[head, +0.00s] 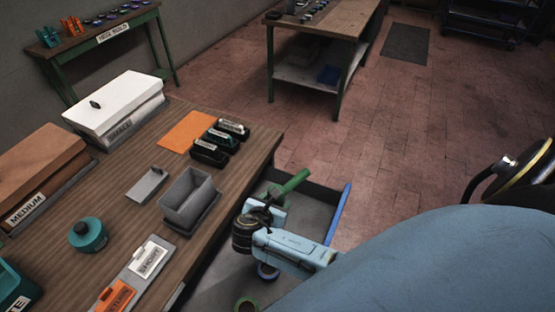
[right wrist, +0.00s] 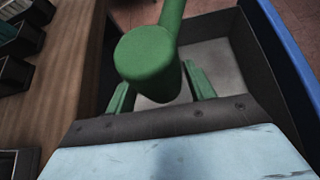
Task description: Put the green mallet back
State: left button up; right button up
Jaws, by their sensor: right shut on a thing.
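The green mallet (head: 293,182) is in my right gripper (head: 266,203), at the table's right edge. In the right wrist view, the mallet's round end (right wrist: 150,52) is between the two green fingers of the gripper (right wrist: 160,90), and its handle runs up and away. The gripper is shut on the mallet. Below it is an open dark drawer or bin (head: 322,199) with a grey floor and a blue edge; it also shows in the right wrist view (right wrist: 220,55). I cannot tell whether the mallet touches it. My left gripper is not in view.
The wooden table (head: 110,195) holds a grey open box (head: 187,193), an orange sheet (head: 187,131), several black holders (head: 211,152), a white-lidded box (head: 115,103) and a teal round container (head: 88,234). Another bench (head: 317,25) stands behind, with open floor between.

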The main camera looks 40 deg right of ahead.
jog(key=shift+s+a+f+b, duration=0.1)
jog(key=shift+s+f+b, duration=0.15)
jog(key=shift+f+b, duration=0.85)
jog(key=shift+s+f+b, duration=0.25)
jog(key=shift+f+b, duration=0.3)
jog(key=shift+f, duration=1)
jog(key=shift+s+a+f+b, duration=0.1)
jog(key=shift+s+f+b, duration=0.15)
jog(key=shift+f+b, duration=0.85)
pick_arm(q)
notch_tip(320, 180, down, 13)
jog(key=b, duration=0.6)
pick_arm(e)
notch_tip(320, 180, down, 6)
jog(key=shift+r, duration=0.1)
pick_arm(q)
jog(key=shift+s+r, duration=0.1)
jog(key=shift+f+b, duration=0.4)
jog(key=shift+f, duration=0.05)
pick_arm(e)
jog(key=shift+s+f, duration=0.15)
jog(key=shift+f, duration=0.7)
